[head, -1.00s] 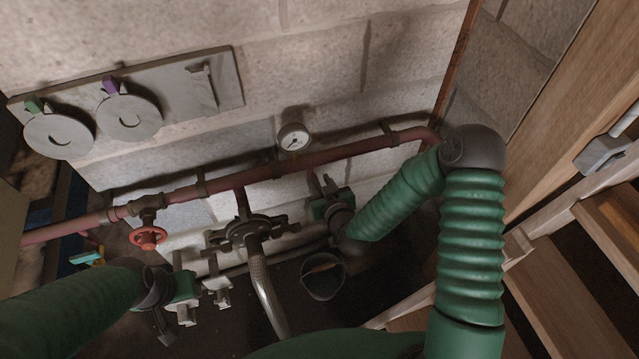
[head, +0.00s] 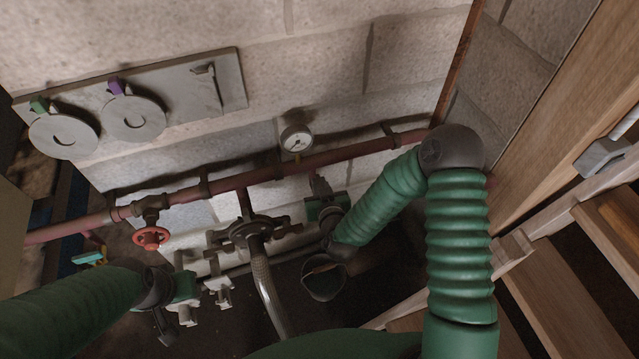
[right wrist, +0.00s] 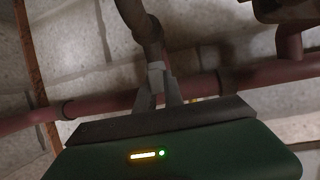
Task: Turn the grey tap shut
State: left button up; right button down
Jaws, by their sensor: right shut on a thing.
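My right gripper (head: 318,187) is at the wall below the red pipe, right of the pressure gauge. In the right wrist view its two fingers (right wrist: 160,90) are shut on a small grey block, which I take for the handle of the grey tap (right wrist: 155,67). A dark stub of pipe runs up from this block in that view. My gripper's body hides most of the tap in the head view. My left gripper (head: 205,290) hangs at lower left, apart from the tap; its finger gap is unclear.
The red pipe (head: 350,155) crosses the wall, with a gauge (head: 297,139) above it. A red handwheel (head: 151,237) and a dark manifold (head: 250,230) with a braided hose (head: 266,285) are left. A dark bucket (head: 324,280) stands below. Wooden steps (head: 540,275) rise at right.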

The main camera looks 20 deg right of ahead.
jog(key=m+h+p, duration=0.1)
jog(key=m+h, duration=0.1)
jog(key=m+g+h+p, duration=0.1)
jog(key=m+h, duration=0.2)
jog(key=shift+a+r+g+h, duration=0.15)
jog(key=shift+g+h, duration=0.15)
jog(key=shift+m+g+h+p, duration=0.75)
jog(key=shift+m+g+h, duration=1)
jog(key=shift+m, duration=0.35)
jog(key=shift+h, duration=0.25)
jog(key=c, duration=1.5)
grip_release()
jog(key=shift+o, duration=0.2)
